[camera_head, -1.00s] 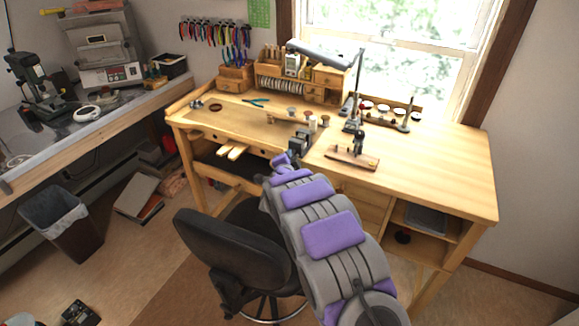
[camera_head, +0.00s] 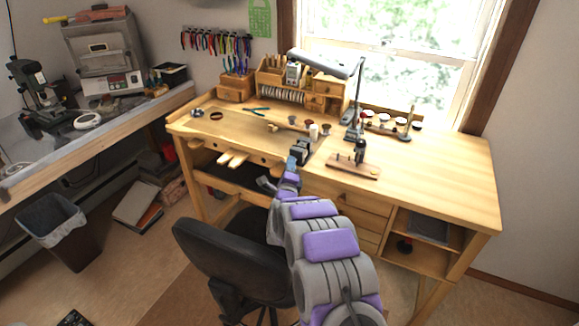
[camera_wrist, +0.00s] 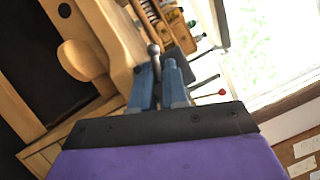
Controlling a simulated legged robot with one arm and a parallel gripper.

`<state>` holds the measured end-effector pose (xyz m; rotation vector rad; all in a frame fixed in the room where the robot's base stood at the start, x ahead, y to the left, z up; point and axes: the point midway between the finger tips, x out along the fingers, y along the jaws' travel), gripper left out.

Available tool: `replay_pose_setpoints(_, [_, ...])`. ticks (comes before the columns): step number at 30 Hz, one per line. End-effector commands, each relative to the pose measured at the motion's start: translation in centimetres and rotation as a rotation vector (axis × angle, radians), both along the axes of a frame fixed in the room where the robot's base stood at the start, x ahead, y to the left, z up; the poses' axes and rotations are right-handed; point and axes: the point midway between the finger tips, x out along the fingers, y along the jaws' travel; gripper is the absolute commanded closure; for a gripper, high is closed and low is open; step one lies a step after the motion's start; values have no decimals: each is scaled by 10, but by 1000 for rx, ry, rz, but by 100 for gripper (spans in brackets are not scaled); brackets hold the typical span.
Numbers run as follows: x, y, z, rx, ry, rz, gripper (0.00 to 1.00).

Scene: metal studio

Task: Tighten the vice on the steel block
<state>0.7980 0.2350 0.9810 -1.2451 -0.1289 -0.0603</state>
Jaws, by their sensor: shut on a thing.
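The small dark vice (camera_head: 300,148) is mounted at the front edge of the wooden bench. My gripper (camera_head: 291,165) is at its near side, just below the bench top. In the wrist view, my gripper's blue fingers (camera_wrist: 158,80) are shut on a metal bar with a ball end (camera_wrist: 154,50), which appears to be the vice handle. The ball end sticks out beyond the fingers. I cannot make out the steel block or how close the vice jaws are; they are too small in the head view.
The bench top (camera_head: 430,160) is clear on the right. A small wooden stand with a dark tool (camera_head: 357,160) is right of the vice. A lamp (camera_head: 330,65) stands behind. A black chair (camera_head: 235,265) is close beside my arm.

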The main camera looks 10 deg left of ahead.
Motion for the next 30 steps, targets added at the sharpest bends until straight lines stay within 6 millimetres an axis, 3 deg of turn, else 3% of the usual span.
replay_pose_setpoints(12, [-1, 0, -3, 149, -48, 0, 100])
replay_pose_setpoints(27, [0, -2, -4, 163, -51, -3, 100])
replay_pose_setpoints(28, [0, -3, -4, 163, -51, -3, 83])
replay_pose_setpoints(30, [0, -3, -4, 164, -51, -3, 77])
